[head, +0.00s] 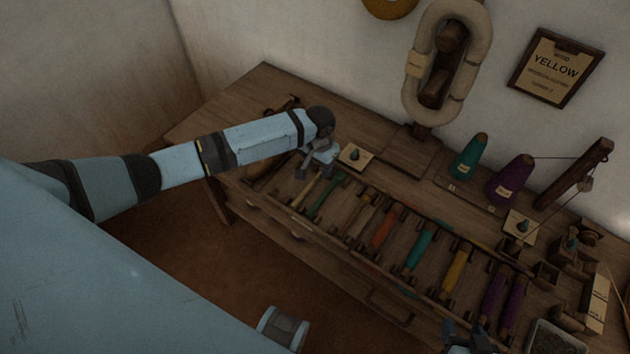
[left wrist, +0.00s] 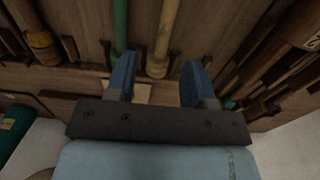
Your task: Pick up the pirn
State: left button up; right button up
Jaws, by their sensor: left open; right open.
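Several coloured pirns lie side by side in a wooden rack (head: 345,243) on the bench. At its left end are a tan pirn (head: 313,189) and a green pirn (head: 327,195). An orange pirn (head: 384,229), a teal pirn (head: 419,248) and purple ones (head: 494,293) lie further right. My left gripper (head: 308,166) is open above the rack's left end. In the left wrist view, the tan pirn (left wrist: 164,35) shows between the open fingers (left wrist: 158,64), and the green pirn (left wrist: 120,25) runs beside the left finger. My right gripper (head: 465,336) is open at the bottom edge.
A teal cone (head: 467,160) and a purple cone (head: 510,180) stand behind the rack. A cream card (head: 356,156) lies beside my left gripper. A thick pale skein (head: 413,75) hangs at the back. Small wooden boxes and a tray (head: 553,338) crowd the right end.

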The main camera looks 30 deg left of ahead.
aim_at(315, 179)
pick_arm(q)
jog(key=f, duration=0.3)
jog(key=s+f+b, duration=0.1)
jog(key=f, duration=0.1)
jog(key=shift+a+f, duration=0.25)
grip_shut()
jog(key=shift+r, duration=0.1)
